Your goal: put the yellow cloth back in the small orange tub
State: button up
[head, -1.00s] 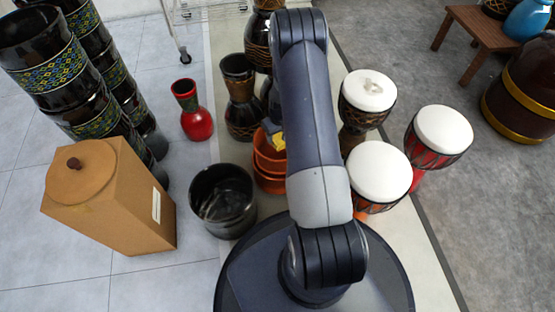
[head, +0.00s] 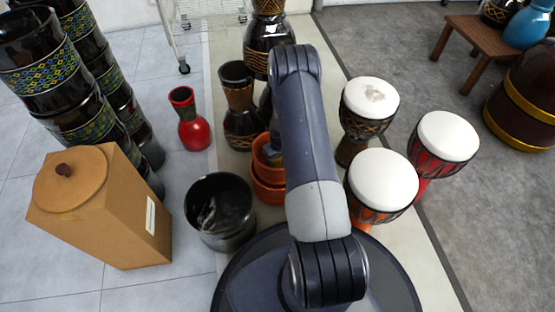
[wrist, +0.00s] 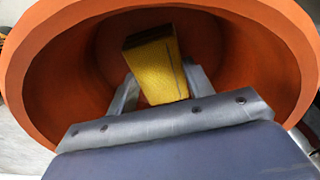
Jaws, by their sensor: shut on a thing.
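The yellow cloth (wrist: 155,62) is a folded block held between the two fingers of my gripper (wrist: 158,88) in the wrist view. My gripper is shut on it. The cloth and fingertips are inside the mouth of the orange tub (wrist: 55,62), whose rim surrounds them. Whether the cloth touches the tub's floor I cannot tell. In the head view the orange tub (head: 262,158) is at the top of a stack of orange tubs, left of my arm. My arm hides part of the stack, and the cloth is not visible there.
A black pot (head: 220,210) stands left of the tubs. A dark goblet drum (head: 240,105) and a red vase (head: 190,120) stand behind. Drums with white heads (head: 381,180) stand right of my arm. A brown lidded box (head: 105,205) is at the left.

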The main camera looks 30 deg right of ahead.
aim_at(280, 163)
jog(key=shift+f, duration=0.1)
jog(key=o, duration=0.4)
jog(key=shift+f, duration=0.1)
jog(key=o, duration=0.5)
jog(key=r+p, duration=0.1)
jog(key=r, duration=0.3)
jog(key=s+r+p, duration=0.1)
jog(key=r+p, duration=0.1)
jog(key=r, duration=0.2)
jog(key=r+p, duration=0.2)
jog(key=r, duration=0.2)
jog(key=shift+s+r, duration=0.2)
jog(key=shift+s, duration=0.05)
